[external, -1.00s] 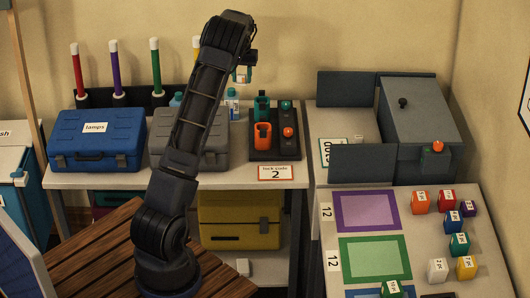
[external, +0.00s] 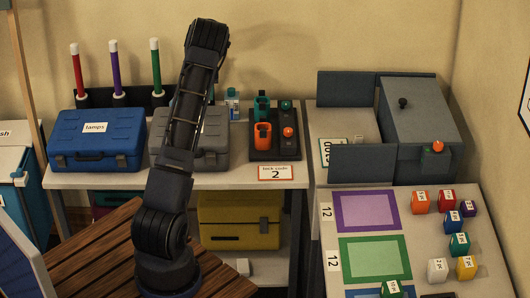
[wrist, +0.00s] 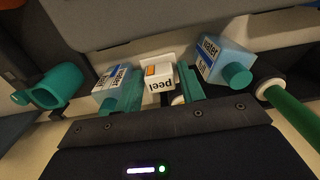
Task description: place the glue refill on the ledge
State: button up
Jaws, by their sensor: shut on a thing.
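My gripper (wrist: 158,92), with teal fingers, is shut on a white block-shaped refill (wrist: 160,78). Its label has an orange patch and reads "peel"; I see no word "glue" on it. It is held between a bottle labelled "water" (wrist: 108,88) and another one (wrist: 225,62), behind the grey case (wrist: 150,22). In the external view my arm hides the gripper and the refill. I cannot tell whether the refill touches the surface below, nor which strip is the ledge.
The grey case (external: 215,140) and a blue case (external: 97,140) stand on the bench. A water bottle (external: 232,103) and orange and teal holders (external: 262,135) are right of the arm. The green marker (external: 155,68) stands at the back; it is close to the gripper in the wrist view (wrist: 290,115).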

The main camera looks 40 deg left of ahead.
notch_tip(320, 180, down, 11)
jog(key=shift+r, duration=0.1)
dwell(0.5)
jog(key=o, duration=1)
jog(key=shift+c, duration=0.2)
notch_tip(320, 180, up, 12)
jog(key=shift+r, duration=0.1)
jog(key=shift+d, duration=0.1)
